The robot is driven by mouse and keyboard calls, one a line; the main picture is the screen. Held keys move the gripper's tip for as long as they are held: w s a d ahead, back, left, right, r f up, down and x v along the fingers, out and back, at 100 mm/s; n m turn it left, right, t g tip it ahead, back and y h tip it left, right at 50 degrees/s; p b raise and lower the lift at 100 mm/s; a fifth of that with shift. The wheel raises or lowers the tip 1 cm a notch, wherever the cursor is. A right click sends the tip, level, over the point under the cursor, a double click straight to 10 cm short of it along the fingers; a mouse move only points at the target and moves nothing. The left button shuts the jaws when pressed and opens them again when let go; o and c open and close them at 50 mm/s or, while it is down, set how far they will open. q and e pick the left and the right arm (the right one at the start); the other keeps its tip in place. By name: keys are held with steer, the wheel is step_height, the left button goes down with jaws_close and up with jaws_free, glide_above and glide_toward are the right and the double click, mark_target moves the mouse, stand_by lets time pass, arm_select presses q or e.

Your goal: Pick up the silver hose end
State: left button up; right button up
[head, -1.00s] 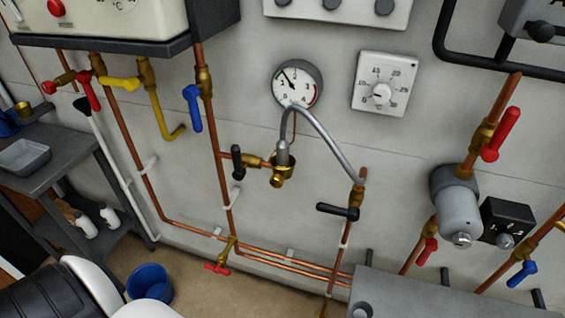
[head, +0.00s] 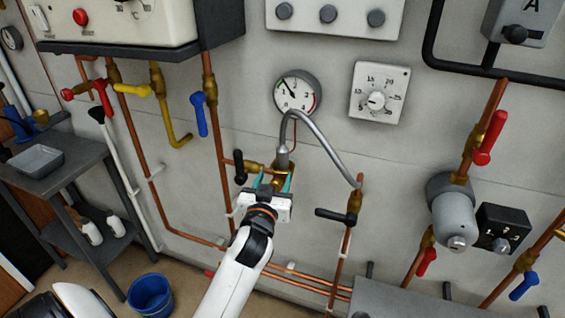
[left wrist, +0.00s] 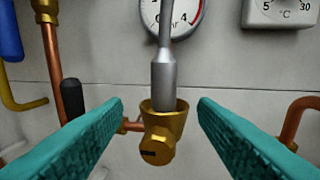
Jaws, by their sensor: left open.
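The silver hose (head: 318,133) arches from a brass fitting (head: 281,176) on the left to the copper pipe on the right. Its silver end (head: 282,158) stands upright in the cup of the brass fitting. In the left wrist view the silver hose end (left wrist: 164,84) sits in the brass cup (left wrist: 163,122). My left gripper (head: 273,183) is open in front of the fitting. Its teal fingers, at the gripper (left wrist: 160,112), lie either side of the fitting with gaps on both sides, and hold nothing. My right gripper is not in view.
A black-handled valve (head: 239,167) is close left of the fitting, and another black lever (head: 336,215) is to the right. A gauge (head: 297,92) hangs just above. Copper pipes run down the wall. A blue bucket (head: 150,294) stands on the floor.

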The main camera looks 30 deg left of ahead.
mark_target(281, 161)
arm_select(q)
steer(key=x, duration=0.3)
steer(key=shift+w+p, duration=0.2)
steer(key=shift+p, duration=0.1)
steer(key=x, duration=0.1)
steer(key=p+x, duration=0.1)
steer(key=x, duration=0.1)
steer(key=p+x, duration=0.1)
steer(key=x, duration=0.1)
steer(key=shift+d+r, duration=0.2)
steer(key=shift+r, duration=0.2)
steer(key=shift+w+a+f, duration=0.1)
steer(key=shift+w, duration=0.1)
steer(key=shift+s, duration=0.1)
steer(key=shift+c, duration=0.8)
steer(key=c, duration=0.9)
jaws_close()
